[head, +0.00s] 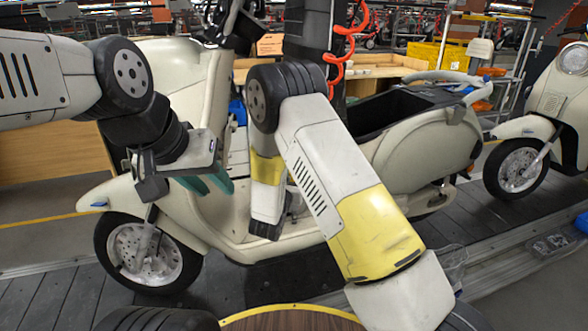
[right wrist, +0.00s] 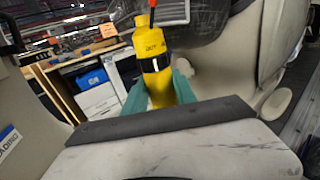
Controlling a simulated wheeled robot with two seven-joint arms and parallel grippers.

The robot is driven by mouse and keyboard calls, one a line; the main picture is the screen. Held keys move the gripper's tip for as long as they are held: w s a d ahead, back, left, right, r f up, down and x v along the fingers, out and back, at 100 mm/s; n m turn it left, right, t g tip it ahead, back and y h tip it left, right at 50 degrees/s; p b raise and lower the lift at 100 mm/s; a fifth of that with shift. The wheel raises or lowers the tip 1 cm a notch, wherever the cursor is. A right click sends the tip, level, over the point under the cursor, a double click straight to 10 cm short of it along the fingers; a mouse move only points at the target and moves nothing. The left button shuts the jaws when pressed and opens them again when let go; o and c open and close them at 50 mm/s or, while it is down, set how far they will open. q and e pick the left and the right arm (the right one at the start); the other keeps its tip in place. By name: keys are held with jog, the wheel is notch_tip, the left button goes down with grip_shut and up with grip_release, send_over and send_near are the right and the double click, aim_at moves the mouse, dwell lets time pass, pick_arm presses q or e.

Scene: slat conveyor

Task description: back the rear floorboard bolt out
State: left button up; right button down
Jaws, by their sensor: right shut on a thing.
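The cream scooter (head: 180,70) stands on the conveyor, with its step-through floorboard (head: 300,240) between the front shield and the seat body. My left gripper (head: 207,182), with two green fingers set apart, is open and empty beside the front shield. My right forearm reaches down over the floorboard; its fingers cannot be made out in the head view. In the right wrist view my right gripper (right wrist: 160,84) is shut on a yellow tool (right wrist: 157,60) with a black band and a thin red and dark end. The rear floorboard bolt cannot be made out in either view.
The scooter's front wheel (head: 148,252) rests on the dark slat conveyor (head: 60,298). A second scooter (head: 555,110) stands at the right. A coiled red hose (head: 347,45) hangs behind, near a yellow crate (head: 436,57) and a wooden bench. A round wood-topped surface lies at the bottom.

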jog(key=shift+f, duration=0.65)
dwell(1.1)
jog(key=shift+s+r, duration=0.15)
jog(key=shift+r, duration=0.15)
dwell(1.0)
jog(key=shift+r, duration=0.2)
jog(key=shift+r, duration=0.35)
jog(key=shift+w+r, duration=0.2)
jog(key=shift+r, duration=0.05)
dwell(0.6)
jog(key=shift+r, duration=0.7)
dwell(0.7)
jog(key=shift+r, duration=2.65)
jog(key=shift+f, duration=0.1)
